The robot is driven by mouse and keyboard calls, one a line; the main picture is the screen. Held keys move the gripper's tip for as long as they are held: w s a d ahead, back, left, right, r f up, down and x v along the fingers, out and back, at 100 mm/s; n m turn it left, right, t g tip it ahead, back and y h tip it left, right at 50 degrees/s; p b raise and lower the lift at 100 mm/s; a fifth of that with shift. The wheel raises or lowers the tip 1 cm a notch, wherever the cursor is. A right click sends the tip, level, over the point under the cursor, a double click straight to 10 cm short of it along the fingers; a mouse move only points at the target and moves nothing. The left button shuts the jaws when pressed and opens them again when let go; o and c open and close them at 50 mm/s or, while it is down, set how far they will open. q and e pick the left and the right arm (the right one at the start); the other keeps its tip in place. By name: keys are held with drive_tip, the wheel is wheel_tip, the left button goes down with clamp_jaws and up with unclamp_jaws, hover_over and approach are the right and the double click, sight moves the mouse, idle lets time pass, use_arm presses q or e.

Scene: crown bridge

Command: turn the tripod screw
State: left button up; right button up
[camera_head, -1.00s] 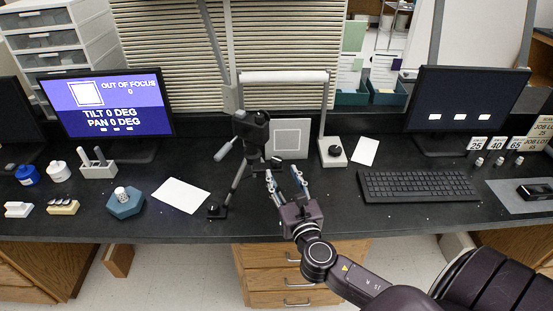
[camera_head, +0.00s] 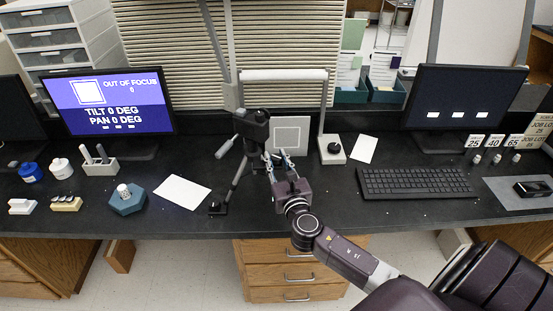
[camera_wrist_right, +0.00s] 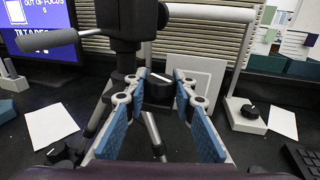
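The black tripod (camera_head: 254,128) stands on the dark bench, with a grey handle pointing left. In the right wrist view, a round black screw knob (camera_wrist_right: 158,90) with a pale mark on its face sits below the tripod's head (camera_wrist_right: 127,20). My right gripper (camera_head: 276,156) is at the tripod's right side. Its blue-padded fingers are open, with the knob between their tips in the right wrist view (camera_wrist_right: 160,84); I cannot tell whether they touch it. In the head view the fingers largely hide the knob. My left gripper is out of view.
The left monitor (camera_head: 108,103) reads "OUT OF FOCUS 0", "TILT 0 DEG", "PAN 0 DEG". A framed square panel (camera_head: 290,136) stands behind the gripper. A stand with a black dial (camera_head: 333,149) is to the right, then a keyboard (camera_head: 415,184). White paper (camera_head: 181,192) lies left of the tripod.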

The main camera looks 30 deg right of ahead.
clamp_jaws()
drive_tip(key=shift+r+m+g+h+p, duration=0.1)
drive_tip(key=shift+m+g+h+p, duration=0.5)
drive_tip(key=shift+m+h, duration=0.5)
drive_tip(key=o, duration=0.6)
unclamp_jaws()
drive_tip(key=shift+o, duration=0.2)
drive_tip(key=v, duration=1.2)
